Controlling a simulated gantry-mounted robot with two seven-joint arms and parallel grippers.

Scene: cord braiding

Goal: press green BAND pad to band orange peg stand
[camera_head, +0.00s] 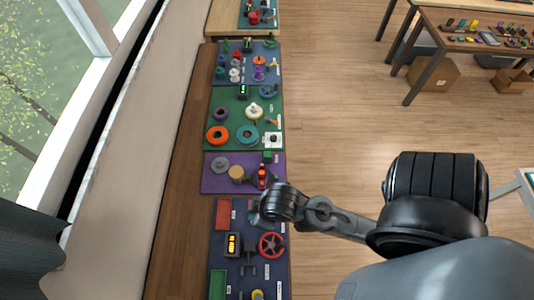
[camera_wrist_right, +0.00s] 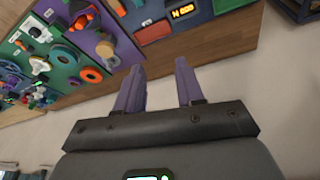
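In the head view, a purple mat (camera_head: 215,184) holds a dark stand with an upright orange-red peg (camera_head: 262,174). A small green pad (camera_head: 267,155) sits at that mat's far edge; its lettering is too small to read. The purple mat also shows at the upper left of the right wrist view (camera_wrist_right: 122,42). My right gripper (camera_wrist_right: 158,82) is open and empty, its two purple fingers apart and pointing toward the table edge. In the head view, my right arm reaches in from the right to just in front of the purple mat; its fingertips are hard to make out. My left gripper is not in view.
A grey disc (camera_head: 220,165) and a tan cylinder (camera_head: 237,173) stand on the purple mat. A green mat (camera_head: 212,143) with rings lies beyond. A dark blue mat with a red handwheel (camera_head: 271,244) lies nearer. Open floor (camera_head: 335,130) is to the right.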

